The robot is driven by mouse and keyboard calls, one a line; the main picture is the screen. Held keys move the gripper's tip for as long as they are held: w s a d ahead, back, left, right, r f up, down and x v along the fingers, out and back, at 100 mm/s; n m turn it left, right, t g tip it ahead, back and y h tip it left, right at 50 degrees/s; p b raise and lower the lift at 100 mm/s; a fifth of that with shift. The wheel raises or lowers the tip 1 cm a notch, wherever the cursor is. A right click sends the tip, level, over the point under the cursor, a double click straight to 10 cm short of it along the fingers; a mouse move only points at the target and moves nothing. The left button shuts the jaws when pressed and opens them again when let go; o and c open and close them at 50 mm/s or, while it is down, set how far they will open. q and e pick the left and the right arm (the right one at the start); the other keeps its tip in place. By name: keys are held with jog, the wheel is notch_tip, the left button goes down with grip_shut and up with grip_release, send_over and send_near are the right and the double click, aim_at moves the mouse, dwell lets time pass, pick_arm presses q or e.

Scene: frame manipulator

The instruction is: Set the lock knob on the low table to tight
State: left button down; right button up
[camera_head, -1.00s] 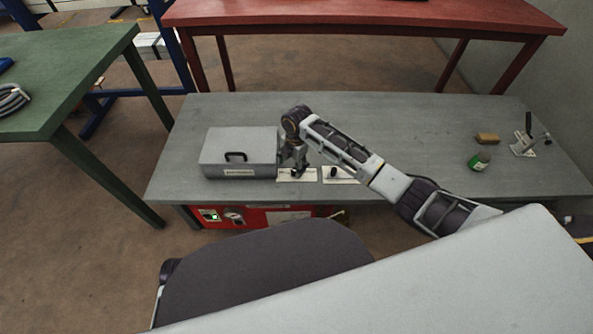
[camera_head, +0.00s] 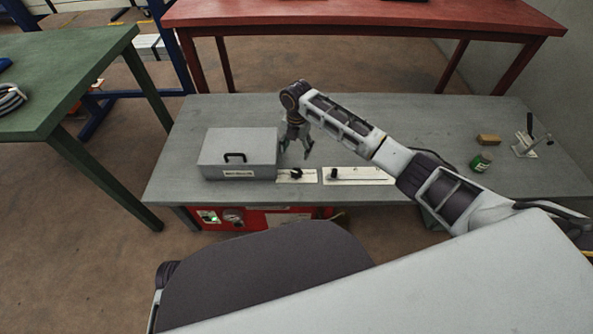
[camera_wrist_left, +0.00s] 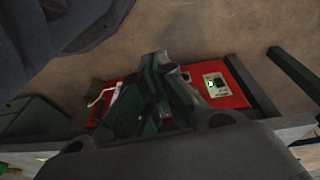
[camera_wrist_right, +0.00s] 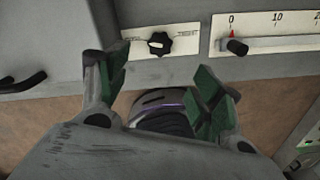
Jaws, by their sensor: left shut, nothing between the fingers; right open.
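The lock knob (camera_wrist_right: 158,43) is a black star-shaped knob on a small white plate (camera_head: 309,177) at the front of the grey low table (camera_head: 400,120). In the right wrist view its white mark points left. The plate has a word at each side, too blurred to read surely. My right gripper (camera_head: 295,153) is open and empty, above and behind the knob and apart from it. Its spread fingers also show in the right wrist view (camera_wrist_right: 155,78). My left gripper (camera_wrist_left: 165,100) is shut and empty in the left wrist view, near the red unit under the table.
A grey case (camera_head: 238,150) stands just left of the knob. A scale plate (camera_head: 365,176) with a black slider at 0 lies right of it. A green jar (camera_head: 481,162), a brown block (camera_head: 488,140) and a clamp (camera_head: 526,146) are far right. The table's middle is clear.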

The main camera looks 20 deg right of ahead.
aim_at(297, 172)
notch_tip(297, 172, down, 12)
jog(key=b, duration=0.4)
jog(key=shift+f, duration=0.9)
pick_arm(q)
notch_tip(297, 172, up, 6)
jog(key=d+t, duration=0.1)
jog(key=shift+h, duration=0.3)
jog(key=shift+s, duration=0.1)
pick_arm(e)
jog(key=c, duration=0.9)
pick_arm(q)
jog(key=shift+w+r, duration=0.15)
jog(key=shift+w, duration=0.3)
pick_arm(e)
jog(key=shift+c, duration=0.7)
